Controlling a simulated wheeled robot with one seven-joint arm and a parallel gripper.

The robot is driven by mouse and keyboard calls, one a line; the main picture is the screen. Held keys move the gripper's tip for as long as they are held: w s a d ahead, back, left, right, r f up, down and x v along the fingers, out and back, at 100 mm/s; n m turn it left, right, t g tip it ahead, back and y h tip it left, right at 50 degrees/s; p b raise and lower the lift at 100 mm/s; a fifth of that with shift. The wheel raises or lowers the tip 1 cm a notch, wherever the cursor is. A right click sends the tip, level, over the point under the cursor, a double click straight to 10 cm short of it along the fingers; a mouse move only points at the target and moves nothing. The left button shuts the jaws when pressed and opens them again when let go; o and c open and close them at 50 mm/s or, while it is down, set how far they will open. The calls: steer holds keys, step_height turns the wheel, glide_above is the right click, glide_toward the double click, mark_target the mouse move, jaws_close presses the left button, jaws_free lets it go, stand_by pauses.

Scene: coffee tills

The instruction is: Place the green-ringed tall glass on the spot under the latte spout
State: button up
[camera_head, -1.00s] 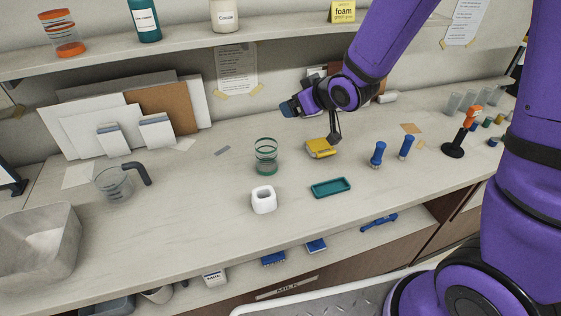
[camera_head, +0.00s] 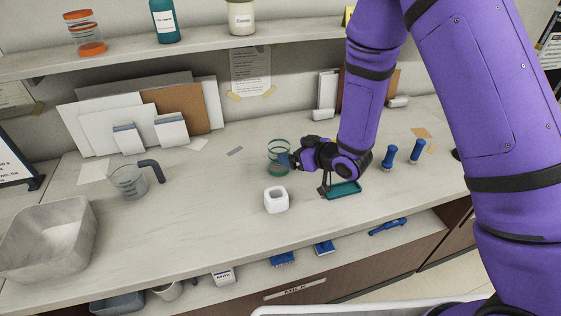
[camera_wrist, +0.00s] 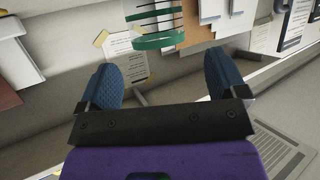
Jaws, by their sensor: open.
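The green-ringed tall glass (camera_head: 278,148) stands upright on the counter, clear with green bands. My gripper (camera_head: 288,161) is low at its right side, with the blue fingers close to it. In the wrist view my gripper (camera_wrist: 161,76) is open, its two blue fingers wide apart with nothing between them. The glass (camera_wrist: 158,28) shows there beyond the fingertips, between their lines, cut off by the top edge. I cannot tell in the head view whether a finger touches it. The latte spout and the spot under it are not in view.
A white square cup (camera_head: 276,200) stands just in front of the glass. A teal tray (camera_head: 345,189) lies partly behind my wrist. Blue-handled tools (camera_head: 390,157) stand to the right. A measuring jug (camera_head: 128,180) and a grey bin (camera_head: 45,240) are left. The counter between jug and glass is mostly clear.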

mark_target(272, 145)
steer(key=shift+x, duration=3.45)
steer(key=shift+w+d, duration=0.1)
steer(key=shift+w, duration=0.05)
steer(key=shift+r, duration=0.1)
steer(key=c, duration=1.4)
steer(key=shift+r, duration=0.1)
